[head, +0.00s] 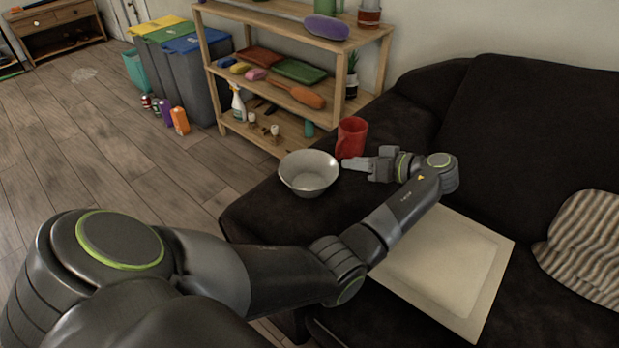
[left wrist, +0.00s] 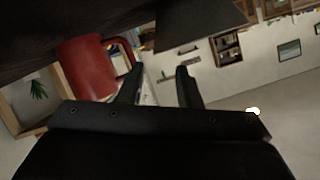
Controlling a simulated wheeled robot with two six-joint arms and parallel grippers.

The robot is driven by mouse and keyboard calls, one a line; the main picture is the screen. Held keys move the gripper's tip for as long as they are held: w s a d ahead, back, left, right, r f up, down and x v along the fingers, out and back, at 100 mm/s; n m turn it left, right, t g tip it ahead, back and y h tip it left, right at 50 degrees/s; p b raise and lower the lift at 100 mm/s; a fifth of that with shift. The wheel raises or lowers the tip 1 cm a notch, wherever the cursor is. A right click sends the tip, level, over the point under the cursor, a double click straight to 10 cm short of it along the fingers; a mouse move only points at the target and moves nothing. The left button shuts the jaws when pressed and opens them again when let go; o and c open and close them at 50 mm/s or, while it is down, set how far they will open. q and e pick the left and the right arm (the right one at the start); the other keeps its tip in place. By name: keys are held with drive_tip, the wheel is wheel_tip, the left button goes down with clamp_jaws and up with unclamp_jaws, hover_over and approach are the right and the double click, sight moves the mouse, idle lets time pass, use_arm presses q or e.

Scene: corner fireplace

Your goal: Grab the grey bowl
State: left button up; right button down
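The grey bowl (head: 309,173) sits upright and looks empty on the dark sofa's armrest. My left gripper (head: 350,163) is just right of the bowl's rim, its fingers pointing left toward it. I cannot tell whether they touch it. In the left wrist view my left gripper (left wrist: 160,78) shows two fingers apart, with nothing clearly held between them. The bowl cannot be made out clearly in that view. My right gripper is not in view.
A red mug (head: 351,138) stands close behind my left gripper and also shows in the left wrist view (left wrist: 88,68). A pale square tray (head: 445,268) lies on the sofa seat (head: 540,300). A wooden shelf (head: 285,97) with several items stands behind the armrest.

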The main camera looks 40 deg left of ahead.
sight(329, 159)
use_arm(q)
drive_tip(key=x, duration=0.9)
drive_tip(key=shift+w+f, duration=0.15)
clamp_jaws()
